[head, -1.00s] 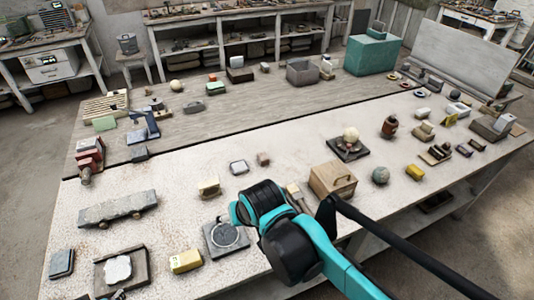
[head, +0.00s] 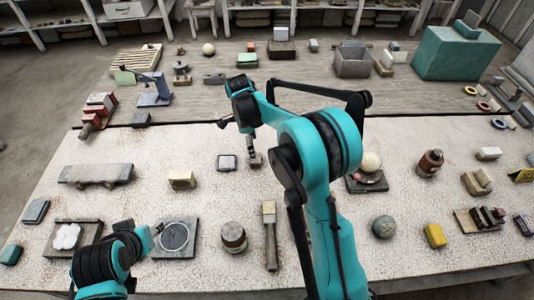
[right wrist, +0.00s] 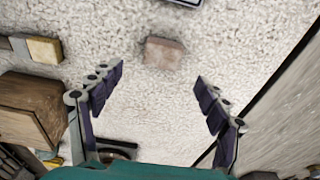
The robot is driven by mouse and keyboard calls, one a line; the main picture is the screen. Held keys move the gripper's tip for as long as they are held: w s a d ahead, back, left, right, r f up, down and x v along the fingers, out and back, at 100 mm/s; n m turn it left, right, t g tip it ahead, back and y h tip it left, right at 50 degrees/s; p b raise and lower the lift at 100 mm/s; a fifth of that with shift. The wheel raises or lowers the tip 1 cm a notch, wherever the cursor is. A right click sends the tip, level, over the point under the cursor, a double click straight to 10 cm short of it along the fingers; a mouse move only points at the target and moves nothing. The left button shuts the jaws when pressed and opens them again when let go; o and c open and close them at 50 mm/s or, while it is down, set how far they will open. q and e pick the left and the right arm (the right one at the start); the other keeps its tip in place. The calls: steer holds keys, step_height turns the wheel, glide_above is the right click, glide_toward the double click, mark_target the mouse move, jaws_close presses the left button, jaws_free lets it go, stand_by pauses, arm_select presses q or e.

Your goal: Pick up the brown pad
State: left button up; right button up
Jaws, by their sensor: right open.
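The brown pad (head: 255,163) is a small brownish block on the pale speckled table, just right of a small dark-framed white square (head: 227,162). In the right wrist view the pad (right wrist: 164,53) lies flat beyond the fingertips, roughly midway between them. My right gripper (head: 252,145) is above the pad and partly covers it in the head view. The right wrist view shows its two fingers (right wrist: 158,88) spread wide with nothing between them. My left gripper (head: 154,234) is low at the left, by a dark square plate (head: 178,240); its fingers are too small to read.
In the right wrist view a wooden box (right wrist: 28,108) is close to the left finger.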

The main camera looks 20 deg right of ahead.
step_height(320, 180, down, 3)
steer(key=shift+r+b, duration=0.1)
steer(key=shift+b, duration=0.35)
steer(key=f, duration=0.1)
steer(key=f+b, duration=0.1)
steer(key=f, duration=0.1)
steer(key=f+b, duration=0.1)
steer(key=f, duration=0.1)
steer(key=shift+w+d, duration=0.15)
steer(key=shift+d, duration=0.15)
steer(key=c, duration=0.9)
